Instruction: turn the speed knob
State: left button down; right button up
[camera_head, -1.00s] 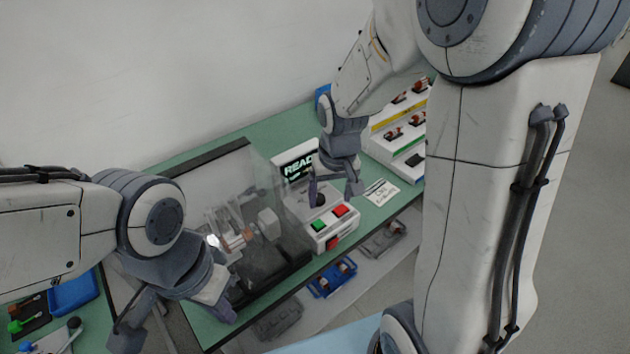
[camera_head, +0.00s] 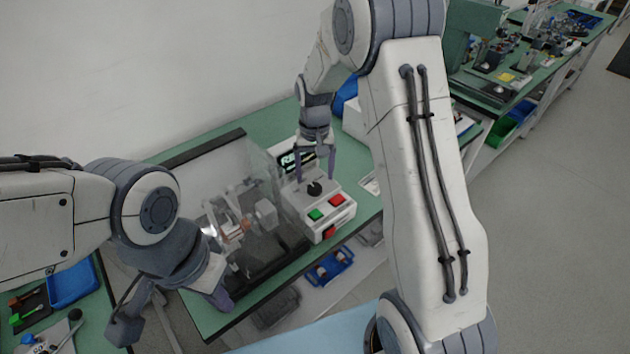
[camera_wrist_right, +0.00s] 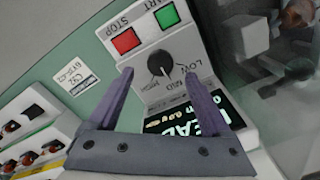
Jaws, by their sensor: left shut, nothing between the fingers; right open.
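The black speed knob (camera_head: 314,188) sits on the sloped top of a white control box (camera_head: 293,201), above a green and a red button. In the right wrist view the knob (camera_wrist_right: 160,64) has LOW, MID and HIGH labels around it; its white mark lies toward the MID–HIGH side. My right gripper (camera_head: 314,178) is over the box, open, with one finger on each side of the knob; in the wrist view its fingertips (camera_wrist_right: 159,75) appear apart from it. My left gripper (camera_head: 219,298) is shut and empty, near the bench's front edge, left of the box.
A clear-covered test rig (camera_head: 240,215) stands directly left of the box. The display (camera_wrist_right: 190,122) lies behind the knob. A label card (camera_wrist_right: 76,76) lies on the green bench beside the box.

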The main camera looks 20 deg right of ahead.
aim_at(315, 186)
jog(key=shift+f, duration=2.1)
grip_shut()
jog(key=n+p, duration=0.1)
jog(key=n, duration=0.3)
jog(key=shift+r+n, duration=0.1)
jog(key=shift+n, duration=0.3)
jog(key=n, duration=0.5)
